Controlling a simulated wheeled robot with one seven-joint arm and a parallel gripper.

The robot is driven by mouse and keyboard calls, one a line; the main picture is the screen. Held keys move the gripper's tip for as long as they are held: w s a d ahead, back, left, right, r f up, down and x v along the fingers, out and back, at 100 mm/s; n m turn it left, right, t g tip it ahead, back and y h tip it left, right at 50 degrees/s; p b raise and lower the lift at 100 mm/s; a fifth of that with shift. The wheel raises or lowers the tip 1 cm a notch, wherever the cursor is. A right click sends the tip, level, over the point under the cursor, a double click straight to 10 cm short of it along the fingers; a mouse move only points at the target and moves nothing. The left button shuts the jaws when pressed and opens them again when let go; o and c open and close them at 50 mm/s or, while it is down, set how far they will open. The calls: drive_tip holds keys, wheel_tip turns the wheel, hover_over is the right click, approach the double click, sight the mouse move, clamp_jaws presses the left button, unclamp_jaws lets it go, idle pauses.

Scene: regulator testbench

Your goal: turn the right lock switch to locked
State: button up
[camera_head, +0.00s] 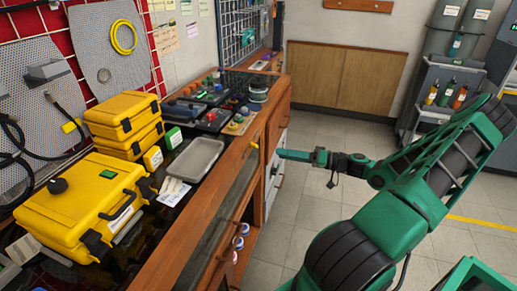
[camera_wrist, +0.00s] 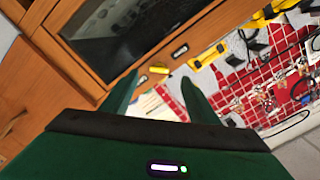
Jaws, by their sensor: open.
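A small yellow lock switch (camera_head: 254,146) sticks out from the wooden front of the bench in the head view. In the wrist view the yellow switch (camera_wrist: 159,70) sits on the wooden frame, between and beyond the fingertips. My gripper (camera_head: 283,154) points at the bench front, just right of the switch. In the wrist view my gripper (camera_wrist: 160,88) is open and empty, its two green fingers apart on either side of the switch. No contact with the switch shows. Its exact setting is too small to read.
A dark glass panel (camera_wrist: 125,30) in a wooden frame lies beside the switch. The bench top holds yellow cases (camera_head: 85,205), a grey tray (camera_head: 194,160) and several small parts. A tool cart (camera_head: 440,95) stands at the back right. The tiled floor (camera_head: 320,125) is clear.

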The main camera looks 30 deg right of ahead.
sight(258, 146)
drive_tip(key=shift+t, duration=0.3)
drive_tip(key=x, duration=1)
drive_tip(key=shift+w+d+r, duration=0.15)
drive_tip(key=shift+w+r, duration=0.1)
drive_tip(key=shift+w, duration=0.1)
drive_tip(key=shift+c, duration=0.3)
drive_tip(key=c, duration=1)
